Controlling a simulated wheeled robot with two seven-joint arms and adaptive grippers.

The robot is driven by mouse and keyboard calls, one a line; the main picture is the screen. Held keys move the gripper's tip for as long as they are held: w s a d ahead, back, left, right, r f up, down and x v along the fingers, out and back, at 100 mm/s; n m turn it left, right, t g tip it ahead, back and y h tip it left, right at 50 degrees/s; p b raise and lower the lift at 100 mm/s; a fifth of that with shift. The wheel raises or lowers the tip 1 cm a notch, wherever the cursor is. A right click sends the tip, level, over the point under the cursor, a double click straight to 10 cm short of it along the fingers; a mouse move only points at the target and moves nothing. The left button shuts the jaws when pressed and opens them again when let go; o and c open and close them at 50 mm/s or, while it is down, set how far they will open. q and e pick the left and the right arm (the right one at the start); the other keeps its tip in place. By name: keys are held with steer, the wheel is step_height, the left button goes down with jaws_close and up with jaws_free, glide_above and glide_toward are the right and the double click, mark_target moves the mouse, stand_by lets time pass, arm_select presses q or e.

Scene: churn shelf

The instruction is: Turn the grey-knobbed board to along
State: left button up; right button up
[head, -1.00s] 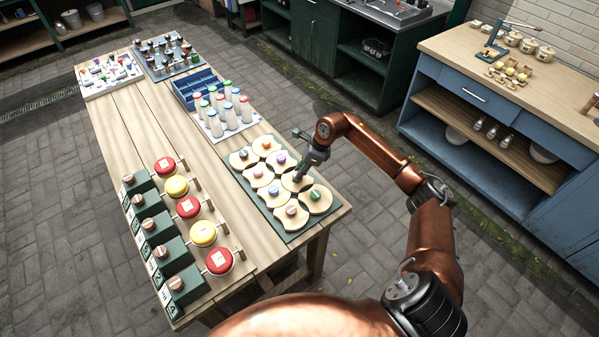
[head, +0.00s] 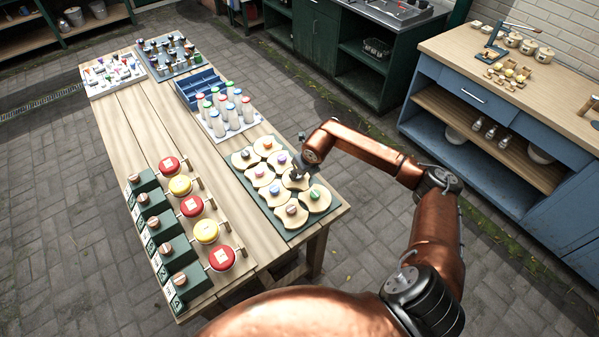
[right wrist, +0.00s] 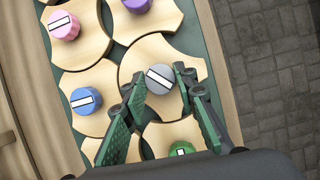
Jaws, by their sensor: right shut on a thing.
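The grey-knobbed board (right wrist: 157,50) is a pale wooden piece with cut-in sides, in the right column of the dark green tray (right wrist: 214,60). Its grey knob (right wrist: 163,79) bears a white bar that slants down to the right in the right wrist view. The bars on the pink knob (right wrist: 63,25) and blue knob (right wrist: 85,99) slant slightly up to the right. My right gripper (right wrist: 160,76) has its fingers on both sides of the grey knob and is shut on it. In the head view, my right gripper (head: 298,173) largely hides that knob. My left gripper is out of view.
Neighbouring boards with a purple knob (right wrist: 137,4) and a green knob (right wrist: 181,150) lie close around it. Red and yellow round pieces (head: 206,231) stand left on the table. White bottles (head: 228,115) stand behind the tray. Bare wood (head: 195,150) lies between.

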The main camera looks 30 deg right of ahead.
steer(key=m, duration=0.1)
steer(key=m+h, duration=0.1)
steer(key=m, duration=0.1)
steer(key=shift+w+a+r+m, duration=0.1)
steer(key=shift+a+m, duration=0.05)
steer(key=shift+m, duration=0.15)
steer(key=m+g+h+b, duration=0.1)
steer(key=m+h, duration=0.1)
steer(key=m, duration=0.2)
steer(key=shift+m, duration=0.4)
steer(key=o, duration=1.2)
steer(key=shift+c, duration=0.2)
steer(key=shift+a+r, duration=0.1)
steer(key=v, duration=1.1)
steer(key=shift+r, duration=0.35)
steer(key=shift+a, duration=0.15)
